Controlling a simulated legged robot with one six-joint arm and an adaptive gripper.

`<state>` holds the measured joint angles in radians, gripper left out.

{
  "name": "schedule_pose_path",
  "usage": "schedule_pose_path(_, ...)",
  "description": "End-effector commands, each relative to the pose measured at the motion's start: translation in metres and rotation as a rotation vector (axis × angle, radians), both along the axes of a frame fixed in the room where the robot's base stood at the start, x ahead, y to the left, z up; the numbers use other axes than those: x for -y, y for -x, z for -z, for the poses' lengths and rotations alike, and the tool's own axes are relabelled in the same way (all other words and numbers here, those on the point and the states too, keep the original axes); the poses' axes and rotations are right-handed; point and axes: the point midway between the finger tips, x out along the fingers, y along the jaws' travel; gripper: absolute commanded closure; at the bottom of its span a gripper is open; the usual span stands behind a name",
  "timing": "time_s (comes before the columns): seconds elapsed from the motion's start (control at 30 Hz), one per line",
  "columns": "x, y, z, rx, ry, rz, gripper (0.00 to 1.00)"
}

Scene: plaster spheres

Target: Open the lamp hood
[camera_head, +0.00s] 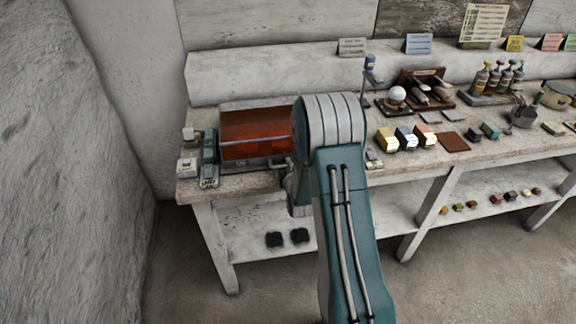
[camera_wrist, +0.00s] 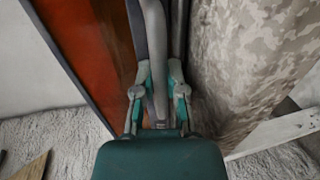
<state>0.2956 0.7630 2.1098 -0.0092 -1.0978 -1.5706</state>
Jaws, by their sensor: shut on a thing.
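The lamp hood (camera_head: 258,132) is a dark orange-red, see-through cover in a grey frame at the left end of the workbench. It appears down over its base. Its orange panel also fills the left of the wrist view (camera_wrist: 82,50). A grey bar handle (camera_wrist: 155,55) runs along the frame beside the panel. My gripper (camera_wrist: 159,88) is shut on this handle, with one finger on each side. In the head view my arm hides the hood's right end and most of my gripper.
A green device (camera_head: 209,158) and a small pale box (camera_head: 187,167) stand left of the hood. Coloured blocks (camera_head: 405,138), a white sphere (camera_head: 397,94) and bottles (camera_head: 497,78) stand farther right on the bench (camera_head: 470,160). The floor in front is clear.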

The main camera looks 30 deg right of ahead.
Motion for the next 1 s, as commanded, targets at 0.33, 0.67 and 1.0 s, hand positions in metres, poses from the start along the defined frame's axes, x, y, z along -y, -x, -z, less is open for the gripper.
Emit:
schedule_pose_path(0.33, -0.007, -0.003, -0.008, -0.033, -0.006, -0.017, 1.0)
schedule_pose_path(0.67, -0.006, -0.01, -0.048, -0.15, -0.039, -0.018, 1.0)
schedule_pose_path(1.0, -0.001, -0.027, -0.103, -0.345, -0.094, -0.019, 1.0)
